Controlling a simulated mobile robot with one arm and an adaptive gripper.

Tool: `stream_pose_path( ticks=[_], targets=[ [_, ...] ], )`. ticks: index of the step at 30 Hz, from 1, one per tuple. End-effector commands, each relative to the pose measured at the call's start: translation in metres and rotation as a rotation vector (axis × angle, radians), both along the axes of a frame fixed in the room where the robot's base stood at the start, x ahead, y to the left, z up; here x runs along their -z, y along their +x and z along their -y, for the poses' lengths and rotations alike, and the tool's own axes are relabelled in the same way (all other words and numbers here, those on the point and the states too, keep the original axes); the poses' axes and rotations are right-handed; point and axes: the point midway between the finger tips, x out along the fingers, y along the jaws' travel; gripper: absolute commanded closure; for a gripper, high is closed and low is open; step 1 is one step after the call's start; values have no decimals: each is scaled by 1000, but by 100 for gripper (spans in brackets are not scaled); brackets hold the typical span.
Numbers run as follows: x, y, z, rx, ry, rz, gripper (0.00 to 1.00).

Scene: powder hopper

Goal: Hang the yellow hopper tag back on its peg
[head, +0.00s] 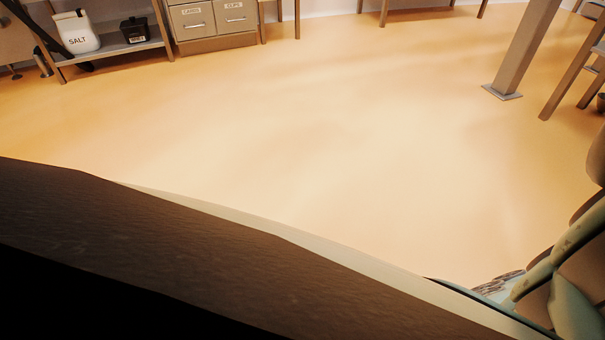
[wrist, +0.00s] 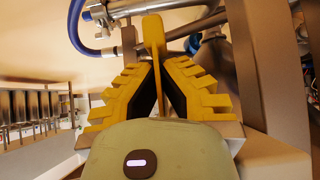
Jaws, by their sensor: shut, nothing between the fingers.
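My gripper (wrist: 156,66) shows in the wrist view, its ridged yellow fingers with dark pads leaning together towards the tips. It is shut with nothing held. A narrow yellow upright piece (wrist: 154,34) stands at the fingertips, in line with the gap between the fingers. No peg can be made out in either view. The head view shows neither the tag nor my gripper.
In the wrist view, metal pipework (wrist: 128,8) with a blue hose (wrist: 76,30) is close beyond the fingers, and a metal post (wrist: 257,75) is at right. The head view shows open floor (head: 300,130), a shelf with a salt tub (head: 77,33), drawers (head: 213,17) and a post (head: 524,45).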

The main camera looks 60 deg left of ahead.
Motion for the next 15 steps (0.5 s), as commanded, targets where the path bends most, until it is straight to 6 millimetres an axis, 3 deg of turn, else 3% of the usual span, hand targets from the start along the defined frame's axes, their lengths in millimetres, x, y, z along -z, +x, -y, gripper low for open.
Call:
stream_pose_path(
  ticks=[8,15],
  targets=[
    [0,1,-1,-4,0,-1,98],
    [0,1,-1,-4,0,-1,74]
  ],
)
